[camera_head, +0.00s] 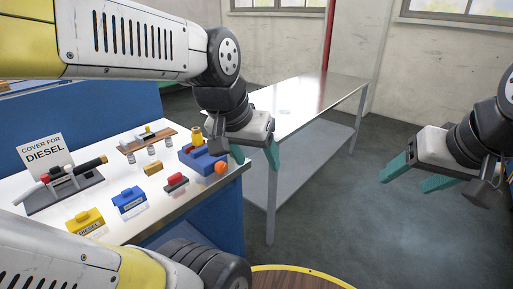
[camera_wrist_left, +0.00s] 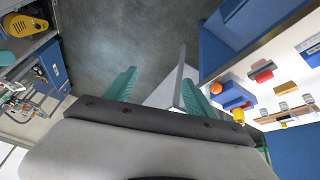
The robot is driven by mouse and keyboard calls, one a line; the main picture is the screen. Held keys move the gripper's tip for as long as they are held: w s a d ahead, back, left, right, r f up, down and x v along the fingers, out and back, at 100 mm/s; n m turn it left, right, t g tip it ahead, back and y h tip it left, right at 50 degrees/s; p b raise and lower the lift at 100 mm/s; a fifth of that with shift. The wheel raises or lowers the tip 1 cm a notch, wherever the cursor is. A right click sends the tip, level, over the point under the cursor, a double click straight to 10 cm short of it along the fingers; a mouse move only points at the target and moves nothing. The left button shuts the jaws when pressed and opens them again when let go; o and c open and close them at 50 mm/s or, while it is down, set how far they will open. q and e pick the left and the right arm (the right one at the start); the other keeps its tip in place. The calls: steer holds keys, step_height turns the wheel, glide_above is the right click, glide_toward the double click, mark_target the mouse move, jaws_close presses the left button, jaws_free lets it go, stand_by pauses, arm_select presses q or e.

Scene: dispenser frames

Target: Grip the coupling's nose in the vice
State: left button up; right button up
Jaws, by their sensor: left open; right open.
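A blue vice (camera_head: 203,160) with an orange knob (camera_head: 221,168) stands at the bench's right end. A brass-yellow piece (camera_head: 196,136), likely the coupling, stands upright at the vice's back left; I cannot tell whether the jaws touch it. My left gripper (camera_head: 255,154) is open and empty, just right of the vice, past the bench edge. My right gripper (camera_head: 405,184) is open and empty over the floor at far right.
The white-topped bench (camera_head: 150,225) holds a "COVER FOR DIESEL" sign (camera_head: 43,153), a yellow cover (camera_head: 86,221), a blue cover (camera_head: 129,202), a red-and-grey part (camera_head: 175,182) and a wooden rack (camera_head: 147,139). A metal table (camera_head: 310,98) stands behind. Floor between is clear.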

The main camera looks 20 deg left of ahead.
arm_select(q)
steer(key=w+a+f+m+g+y, duration=0.3)
steer(key=a+f+g+y, duration=0.15)
steer(key=a+f, duration=0.35)
steer(key=m+t+y, duration=0.6)
steer(key=m+y, duration=0.8)
steer(key=m, duration=0.4)
glide_toward(223, 168)
steer(key=a, duration=0.2)
steer(key=x, duration=0.8)
steer(key=shift+w, duration=0.45)
